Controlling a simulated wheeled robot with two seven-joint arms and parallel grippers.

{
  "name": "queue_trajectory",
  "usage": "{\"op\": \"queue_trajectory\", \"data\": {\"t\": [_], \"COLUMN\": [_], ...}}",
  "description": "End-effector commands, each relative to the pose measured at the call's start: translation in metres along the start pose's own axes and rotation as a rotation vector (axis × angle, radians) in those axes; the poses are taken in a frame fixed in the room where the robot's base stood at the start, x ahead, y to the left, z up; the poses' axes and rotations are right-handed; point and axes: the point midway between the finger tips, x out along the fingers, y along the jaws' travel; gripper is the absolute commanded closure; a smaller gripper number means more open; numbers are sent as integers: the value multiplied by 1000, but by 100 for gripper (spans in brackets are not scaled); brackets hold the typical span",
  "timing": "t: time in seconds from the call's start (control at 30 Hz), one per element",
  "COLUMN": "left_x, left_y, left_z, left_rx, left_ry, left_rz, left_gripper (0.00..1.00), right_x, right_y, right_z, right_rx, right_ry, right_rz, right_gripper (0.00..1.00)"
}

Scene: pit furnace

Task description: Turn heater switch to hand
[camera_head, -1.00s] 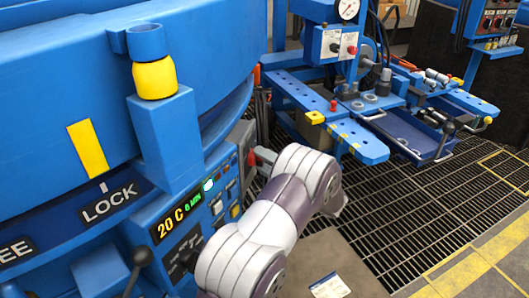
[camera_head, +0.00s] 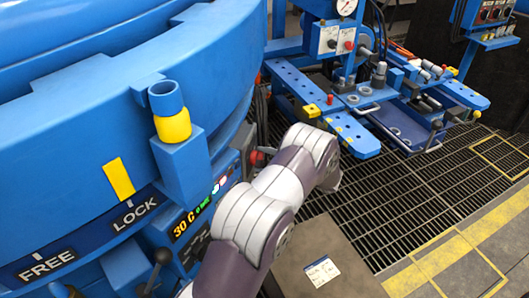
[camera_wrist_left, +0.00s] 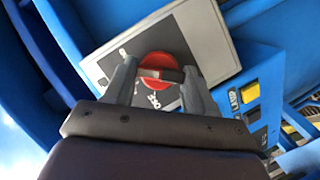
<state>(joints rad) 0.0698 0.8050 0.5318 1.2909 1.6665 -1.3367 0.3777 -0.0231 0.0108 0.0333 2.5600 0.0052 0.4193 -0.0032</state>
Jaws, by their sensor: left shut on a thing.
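A red round switch (camera_wrist_left: 158,68) with a dark bar handle sits on a grey panel (camera_wrist_left: 208,40) in the left wrist view. White lettering beside it is partly covered and hard to read. My left gripper (camera_wrist_left: 158,78) has its two fingers on either side of the bar and is shut on it. In the head view, red of the switch (camera_head: 256,157) shows at the grey box, and my arm hides most of the grip. The blue control panel (camera_head: 193,226) shows a lit "30 C" display. My right gripper is not in view.
The big blue furnace body (camera_head: 90,110) fills the left, with FREE and LOCK labels. A blue workbench (camera_head: 330,118) with tools and a gauge stands behind. A dark grating floor (camera_head: 420,195) lies open to the right. A brown box with a label (camera_head: 325,265) lies in front.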

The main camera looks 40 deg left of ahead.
Motion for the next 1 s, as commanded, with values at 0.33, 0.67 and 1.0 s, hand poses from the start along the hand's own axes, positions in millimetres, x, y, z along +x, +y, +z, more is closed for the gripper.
{"op": "queue_trajectory", "data": {"t": [0.33, 0.67, 1.0], "left_x": [0, 0, 0], "left_y": [1, 0, 0], "left_z": [-1, 1, 1], "left_rx": [142, 175, 175], "left_ry": [0, -1, 0], "left_rz": [-59, -72, -72], "left_gripper": [75, 75, 25], "right_x": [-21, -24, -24], "right_y": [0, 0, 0], "right_z": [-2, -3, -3], "right_rx": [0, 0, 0], "right_ry": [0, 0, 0], "right_rz": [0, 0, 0], "right_gripper": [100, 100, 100]}}
